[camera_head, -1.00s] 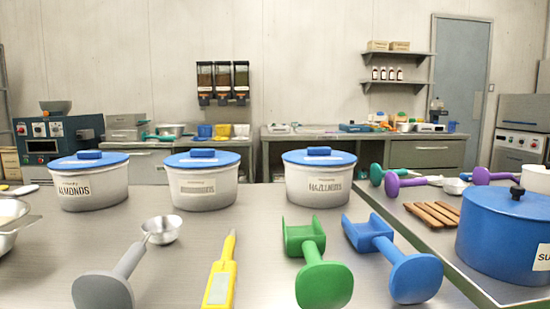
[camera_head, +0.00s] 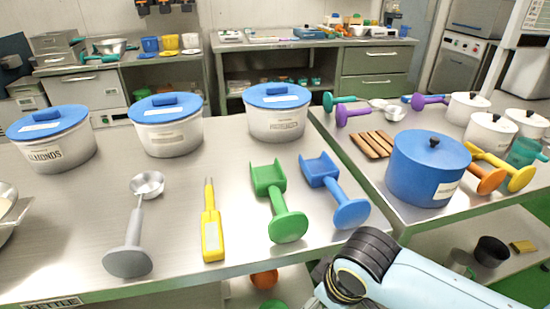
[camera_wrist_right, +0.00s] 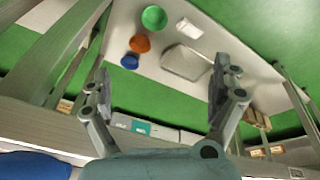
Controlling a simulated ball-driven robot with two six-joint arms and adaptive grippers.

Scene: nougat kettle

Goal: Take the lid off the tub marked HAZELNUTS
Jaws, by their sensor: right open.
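The tub marked HAZELNUTS (camera_head: 262,124) is the rightmost of the three white tubs at the back of the steel table in the head view. Its blue lid (camera_head: 268,97), with a raised blue handle on top, sits on it. My right arm comes in from the bottom right of the head view, below the table's front edge; its gripper is hidden there. In the right wrist view my right gripper (camera_wrist_right: 163,92) is open and empty, with shelf and floor behind it. My left gripper is not in view.
The ALMONDS tub (camera_head: 58,153) and another lidded tub (camera_head: 170,137) stand to the left. A green scoop (camera_head: 284,222), blue scoop (camera_head: 348,210), yellow tool (camera_head: 211,230) and grey ladle (camera_head: 130,255) lie in front. A blue pot (camera_head: 410,180) stands on the right-hand table.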

